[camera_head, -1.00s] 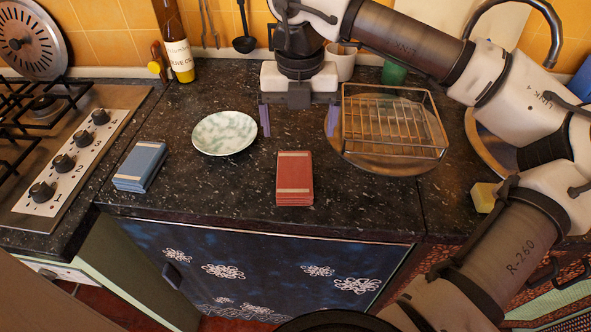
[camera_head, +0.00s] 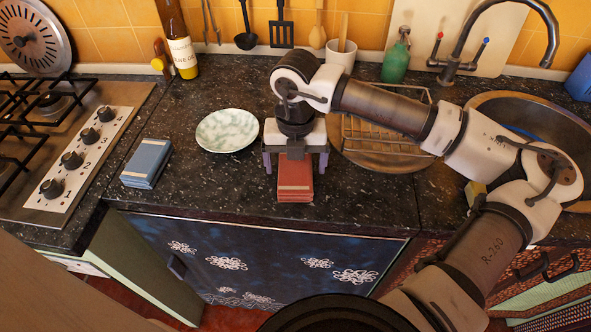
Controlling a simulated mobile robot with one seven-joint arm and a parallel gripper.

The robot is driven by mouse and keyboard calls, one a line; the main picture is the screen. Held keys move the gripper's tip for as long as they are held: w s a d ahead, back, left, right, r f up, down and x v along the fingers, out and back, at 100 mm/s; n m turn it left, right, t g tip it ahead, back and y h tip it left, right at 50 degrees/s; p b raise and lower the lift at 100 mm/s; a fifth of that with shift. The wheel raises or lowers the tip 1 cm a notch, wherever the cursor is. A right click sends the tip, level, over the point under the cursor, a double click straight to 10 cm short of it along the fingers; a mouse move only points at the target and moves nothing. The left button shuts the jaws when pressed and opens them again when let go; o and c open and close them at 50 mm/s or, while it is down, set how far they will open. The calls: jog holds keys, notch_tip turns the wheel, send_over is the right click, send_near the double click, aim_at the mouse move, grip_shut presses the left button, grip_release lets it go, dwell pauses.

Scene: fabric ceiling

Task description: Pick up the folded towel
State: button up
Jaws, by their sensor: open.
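A red folded towel (camera_head: 295,183) with a pale band lies on the dark speckled counter near its front edge. A blue folded towel (camera_head: 147,163) with a pale band lies further left. My gripper (camera_head: 296,168) is open, with its purple-grey fingers pointing down on the left and right sides of the red towel's back part. The gripper body hides the back end of that towel. I cannot tell whether the fingers touch it.
A pale green plate (camera_head: 227,130) sits left of the gripper. A wire rack (camera_head: 385,128) on a round board (camera_head: 375,161) stands to the right, partly behind my arm. The stove (camera_head: 70,150) is at left, the sink (camera_head: 540,120) at right. Counter between the towels is clear.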

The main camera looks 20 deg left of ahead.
aim_at(295, 165)
jog(key=c, duration=1.1)
jog(key=shift+r, duration=0.15)
notch_tip(295, 165, up, 20)
jog(key=b, duration=0.3)
jog(key=o, duration=0.4)
jog(key=shift+c, duration=1.3)
